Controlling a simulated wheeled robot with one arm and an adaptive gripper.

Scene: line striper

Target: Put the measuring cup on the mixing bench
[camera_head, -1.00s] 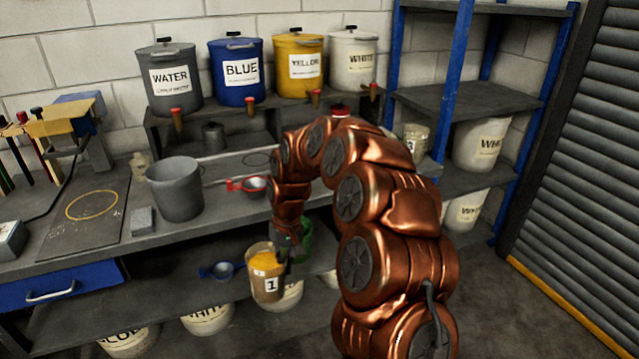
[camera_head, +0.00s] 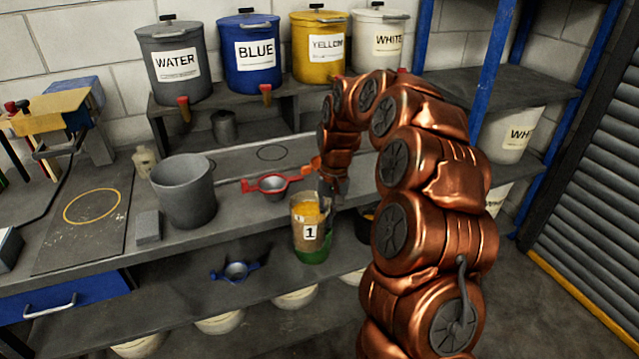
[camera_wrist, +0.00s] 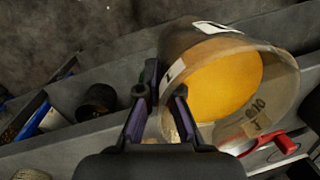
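The measuring cup (camera_head: 308,232) is a clear-sided cup labelled "1" with yellow contents. It is roughly upright in the head view, in front of the bench edge and above the lower shelf. My gripper (camera_head: 334,198) is at its upper right side. In the wrist view the cup (camera_wrist: 228,88) fills the right part, open top toward the camera. There my gripper (camera_wrist: 160,122) has its dark fingers at the cup's side, and it appears shut on the cup's wall or handle; the exact contact is hidden. The mixing bench (camera_head: 225,220) is the grey worktop behind the cup.
On the bench stand a grey bucket (camera_head: 185,190), a red-handled scoop (camera_head: 272,184) and a small grey block (camera_head: 148,226). A blue scoop (camera_head: 236,270) and a green object (camera_head: 313,256) are at the lower shelf. Bare bench lies between bucket and cup.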

